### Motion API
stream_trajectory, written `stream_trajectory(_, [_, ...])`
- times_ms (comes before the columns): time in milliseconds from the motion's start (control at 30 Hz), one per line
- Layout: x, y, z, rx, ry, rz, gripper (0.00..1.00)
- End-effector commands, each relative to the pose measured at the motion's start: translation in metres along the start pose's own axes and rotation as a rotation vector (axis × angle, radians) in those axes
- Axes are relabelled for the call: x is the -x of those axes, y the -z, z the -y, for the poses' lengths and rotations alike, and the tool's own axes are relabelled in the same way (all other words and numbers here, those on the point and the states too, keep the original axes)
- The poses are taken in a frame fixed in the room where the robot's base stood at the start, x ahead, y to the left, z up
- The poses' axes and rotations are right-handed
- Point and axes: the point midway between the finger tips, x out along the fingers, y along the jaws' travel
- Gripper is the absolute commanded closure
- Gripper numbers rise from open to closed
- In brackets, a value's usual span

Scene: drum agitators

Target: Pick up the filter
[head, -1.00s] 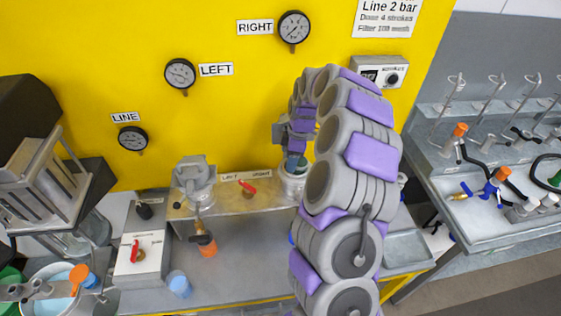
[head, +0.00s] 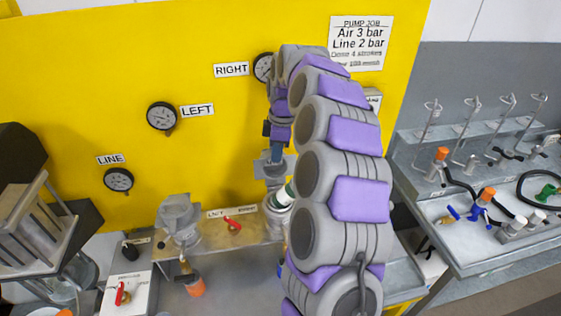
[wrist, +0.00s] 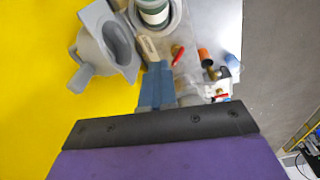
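The filter (head: 284,196), a white cylinder with a green band, stands tilted at a round pale bowl (head: 277,212) on the right of the metal bench. In the wrist view the filter (wrist: 154,12) shows inside the bowl's ring at the top edge, partly cut off. A grey flanged lid (wrist: 107,45) is beside it on the left. In the head view my gripper (head: 274,158) is just above and left of the filter. The finger gap is not visible, nor any grip on the filter.
The yellow gauge wall (head: 75,75) is close behind. My arm hides much of the bench's right side.

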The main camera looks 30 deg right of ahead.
Motion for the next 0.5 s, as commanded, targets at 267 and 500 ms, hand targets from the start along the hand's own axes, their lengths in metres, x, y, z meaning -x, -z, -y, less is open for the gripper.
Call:
stream_trajectory(267, [0.0042,-0.0057,-0.0034,-0.002,0.002,-0.006,1.00])
stream_trajectory(500, [0.0040,-0.0010,-0.0009,-0.001,0.001,-0.003,0.88])
